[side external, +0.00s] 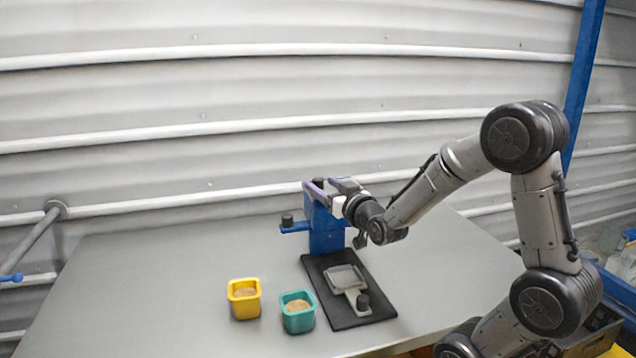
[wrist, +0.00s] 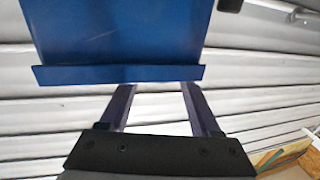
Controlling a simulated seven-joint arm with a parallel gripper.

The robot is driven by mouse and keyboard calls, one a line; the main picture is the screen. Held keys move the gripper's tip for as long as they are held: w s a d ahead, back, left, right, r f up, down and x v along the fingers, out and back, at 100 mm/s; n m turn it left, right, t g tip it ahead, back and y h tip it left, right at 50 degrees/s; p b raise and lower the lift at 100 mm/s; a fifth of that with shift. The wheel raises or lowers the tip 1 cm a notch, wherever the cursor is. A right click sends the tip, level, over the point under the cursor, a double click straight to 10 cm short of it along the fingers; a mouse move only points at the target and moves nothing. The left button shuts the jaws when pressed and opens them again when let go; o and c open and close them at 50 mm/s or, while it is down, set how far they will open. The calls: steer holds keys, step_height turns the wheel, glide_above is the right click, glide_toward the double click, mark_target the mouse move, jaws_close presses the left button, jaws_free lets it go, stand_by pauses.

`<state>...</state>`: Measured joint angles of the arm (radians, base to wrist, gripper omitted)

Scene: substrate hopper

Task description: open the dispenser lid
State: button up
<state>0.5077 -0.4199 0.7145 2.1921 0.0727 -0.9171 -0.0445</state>
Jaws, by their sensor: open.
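The blue dispenser (side external: 327,238) stands upright on a black base plate in the side view. A dark knob (side external: 319,183) shows at its top, where the lid is; the lid itself is mostly hidden. My gripper (side external: 318,188) is level with the dispenser's top, its purple fingers reaching left on either side of the knob. Whether they touch it I cannot tell. In the wrist view the open fingers (wrist: 155,95) run toward a blue panel with a lipped edge (wrist: 118,75), which hides their tips.
A blue side arm with a black knob (side external: 287,220) sticks out left of the dispenser. A grey tray (side external: 345,278) with a black-knobbed handle lies on the base plate (side external: 340,312). Yellow (side external: 244,306) and teal (side external: 298,318) cups hold brown material in front. The left table (side external: 140,285) is clear.

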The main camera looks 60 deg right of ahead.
steer(key=shift+x, duration=1.5)
jaws_close()
stand_by(0.4)
